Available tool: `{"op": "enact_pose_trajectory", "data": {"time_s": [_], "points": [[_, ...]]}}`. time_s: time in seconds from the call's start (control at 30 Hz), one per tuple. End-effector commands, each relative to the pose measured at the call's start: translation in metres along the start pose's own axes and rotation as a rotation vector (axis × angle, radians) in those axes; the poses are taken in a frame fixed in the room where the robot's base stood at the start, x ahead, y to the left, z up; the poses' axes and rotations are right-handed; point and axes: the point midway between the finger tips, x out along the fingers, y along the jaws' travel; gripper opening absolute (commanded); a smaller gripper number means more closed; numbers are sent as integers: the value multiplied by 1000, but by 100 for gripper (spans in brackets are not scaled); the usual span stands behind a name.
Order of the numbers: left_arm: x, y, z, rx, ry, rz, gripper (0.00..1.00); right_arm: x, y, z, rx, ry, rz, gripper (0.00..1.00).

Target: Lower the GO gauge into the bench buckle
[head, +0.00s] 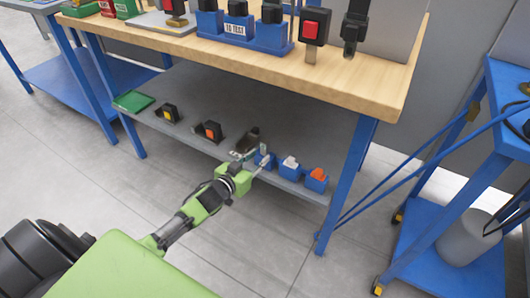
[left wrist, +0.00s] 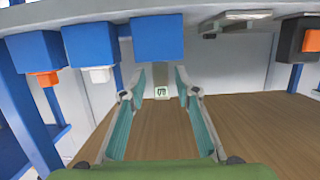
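My left gripper (head: 252,156) reaches to the front edge of the lower shelf. In the left wrist view its two fingers (left wrist: 162,90) are apart, with a gap on each side of a small pale tag (left wrist: 162,93) with dark lettering, perhaps the GO gauge. A blue block (left wrist: 158,40) shows just above it; in the head view that block (head: 266,160) is partly hidden by the fingers. A black buckle with a red button (head: 312,29) stands upright on the wooden bench top; I cannot tell if it is the bench buckle. My right gripper is not in view.
Blue blocks with a white insert (head: 290,165) and an orange insert (head: 317,178) stand close right on the shelf (head: 190,95). A dark object (head: 247,140) is close left. The wooden bench top (head: 380,85) overhangs the shelf. A blue cart (head: 440,245) stands right.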

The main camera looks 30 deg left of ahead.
Motion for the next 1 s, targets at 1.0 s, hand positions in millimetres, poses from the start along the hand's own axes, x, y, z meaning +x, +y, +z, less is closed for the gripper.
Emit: {"op": "enact_pose_trajectory", "data": {"time_s": [1.0], "points": [[10, 0, 0, 0, 1, 0, 29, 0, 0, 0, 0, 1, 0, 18]]}}
